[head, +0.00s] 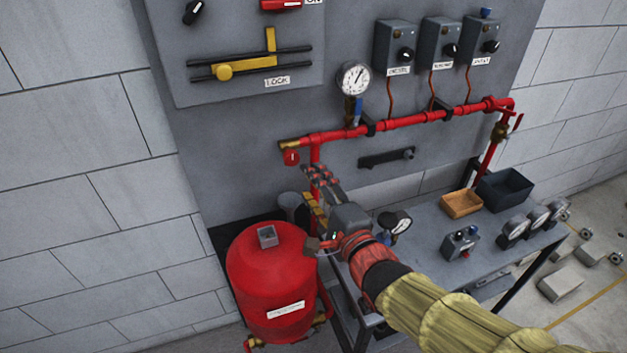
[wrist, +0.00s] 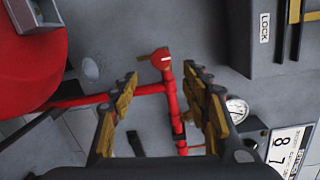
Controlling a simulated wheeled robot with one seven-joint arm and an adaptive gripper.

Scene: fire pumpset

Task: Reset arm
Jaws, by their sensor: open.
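My gripper (head: 318,188) is at the end of my arm, which reaches in from the lower right of the head view. The gripper is in front of the wall panel, above and right of the red tank (head: 272,275). In the wrist view my gripper (wrist: 166,82) has its two fingers apart with nothing held between them. A red pipe (head: 395,121) runs along the panel. Its end with a red fitting (wrist: 155,62) shows between and beyond the fingertips in the wrist view. I cannot tell the exact gap between the fingers and the pipe.
A grey table (head: 425,262) stands below the pipe. It holds a wooden tray (head: 461,204), a dark bin (head: 505,188), several gauges (head: 516,229) and a small control box (head: 460,242). A pressure gauge (head: 353,78) and a yellow lock slider (head: 245,67) are on the panel.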

